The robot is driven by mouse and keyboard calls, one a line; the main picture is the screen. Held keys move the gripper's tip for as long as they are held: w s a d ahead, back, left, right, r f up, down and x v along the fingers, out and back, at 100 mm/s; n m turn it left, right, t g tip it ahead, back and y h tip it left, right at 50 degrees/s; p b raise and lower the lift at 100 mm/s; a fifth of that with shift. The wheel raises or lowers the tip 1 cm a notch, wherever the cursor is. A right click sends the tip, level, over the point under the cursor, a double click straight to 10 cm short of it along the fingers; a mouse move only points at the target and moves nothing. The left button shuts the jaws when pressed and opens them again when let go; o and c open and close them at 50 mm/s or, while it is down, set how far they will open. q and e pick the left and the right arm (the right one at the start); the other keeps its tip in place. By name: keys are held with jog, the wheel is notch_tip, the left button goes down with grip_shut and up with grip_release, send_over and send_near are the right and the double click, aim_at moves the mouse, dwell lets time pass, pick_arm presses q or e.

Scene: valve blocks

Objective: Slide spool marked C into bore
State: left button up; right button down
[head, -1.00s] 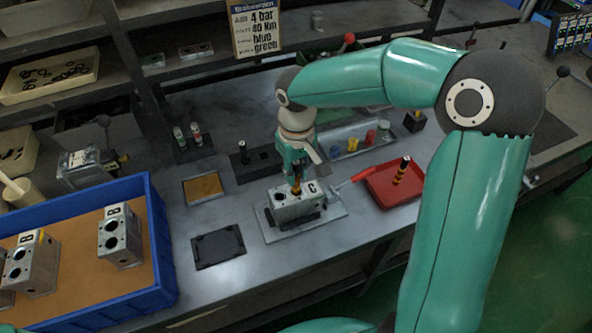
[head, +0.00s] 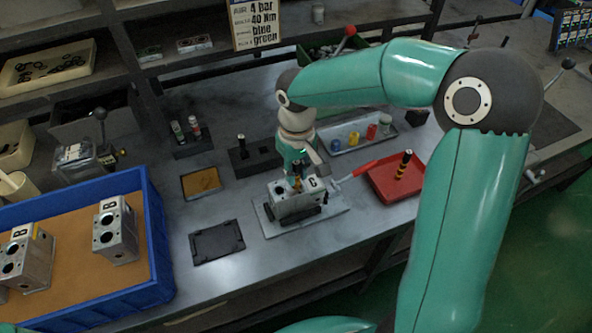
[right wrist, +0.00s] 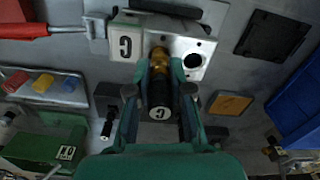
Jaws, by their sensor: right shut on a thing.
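The valve block marked C (head: 296,199) is a grey metal block on a fixture plate on the bench. It also shows in the right wrist view (right wrist: 193,45), with one dark open bore and a second bore beside it. My right gripper (right wrist: 160,76) is shut on the spool marked C (right wrist: 159,98), a black and brass-coloured rod with C on its end cap. The spool stands upright over the second bore, its brass end at the bore mouth. How deep it sits is hard to tell. In the head view the right gripper (head: 297,168) is just above the block. My left gripper is out of view.
A red tray (head: 376,184) holding a banded spool stands right of the block, near a red-handled lever (head: 366,168). A black flat pad (head: 217,242) lies to the left. A blue crate (head: 158,230) with blocks marked B is further left.

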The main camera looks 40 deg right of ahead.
jog(key=shift+f+b, duration=0.95)
jog(key=shift+f, duration=0.25)
jog(key=c, duration=1)
grip_release()
notch_tip(320, 180, up, 12)
jog(key=shift+r, duration=0.1)
